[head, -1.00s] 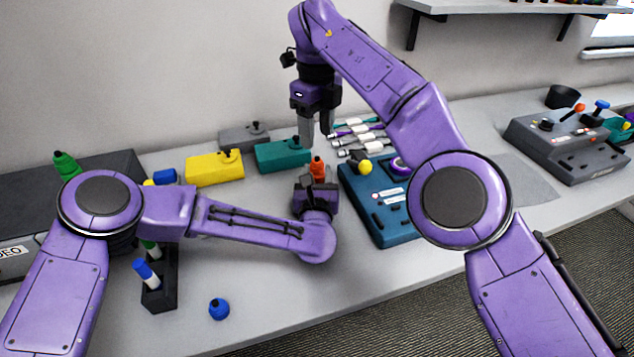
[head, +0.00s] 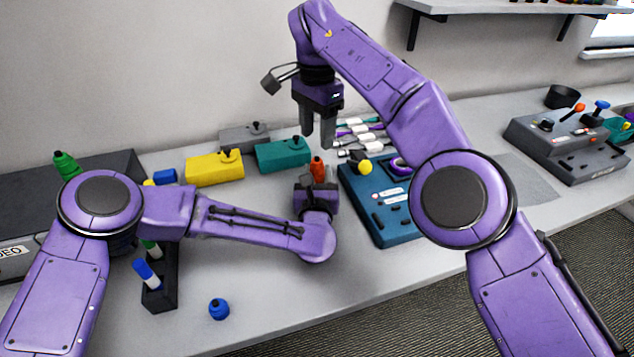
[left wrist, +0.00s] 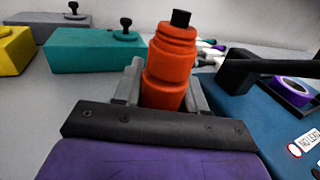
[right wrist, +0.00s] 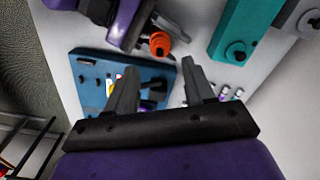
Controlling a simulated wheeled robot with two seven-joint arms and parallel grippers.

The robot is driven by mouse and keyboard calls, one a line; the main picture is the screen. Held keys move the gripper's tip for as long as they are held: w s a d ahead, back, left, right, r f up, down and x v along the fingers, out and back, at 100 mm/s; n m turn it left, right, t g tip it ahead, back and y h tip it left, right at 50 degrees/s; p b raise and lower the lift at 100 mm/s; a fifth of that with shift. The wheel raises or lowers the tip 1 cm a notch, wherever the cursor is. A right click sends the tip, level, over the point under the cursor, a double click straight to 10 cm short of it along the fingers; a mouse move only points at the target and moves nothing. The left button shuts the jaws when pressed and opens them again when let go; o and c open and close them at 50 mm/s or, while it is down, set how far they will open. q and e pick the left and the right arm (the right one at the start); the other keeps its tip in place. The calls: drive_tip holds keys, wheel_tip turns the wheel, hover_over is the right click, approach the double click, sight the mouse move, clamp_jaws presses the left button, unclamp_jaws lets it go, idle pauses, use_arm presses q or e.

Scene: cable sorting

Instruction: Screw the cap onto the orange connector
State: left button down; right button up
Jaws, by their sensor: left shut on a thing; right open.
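The orange connector (head: 317,168) stands upright in my left gripper (head: 317,184). In the left wrist view the fingers close around the orange body (left wrist: 168,75), which has a ringed upper part and a black tip (left wrist: 180,18). I cannot tell whether the ringed part is a separate cap. My right gripper (head: 320,143) points down, open and empty, above and behind the connector. In the right wrist view the connector's ringed orange top (right wrist: 159,43) lies beyond the open fingers (right wrist: 158,80), apart from them.
A blue panel (head: 378,215) stands right of the connector. Yellow (head: 214,170) and teal (head: 284,154) boxes lie behind to the left. Several cable ends (head: 362,134) lie behind the panel. A blue round piece (head: 219,309) sits near the front edge. Table around it is clear.

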sight(317, 157)
wheel_tip(317, 157, down, 8)
drive_tip(key=shift+r, duration=0.1)
idle(0.4)
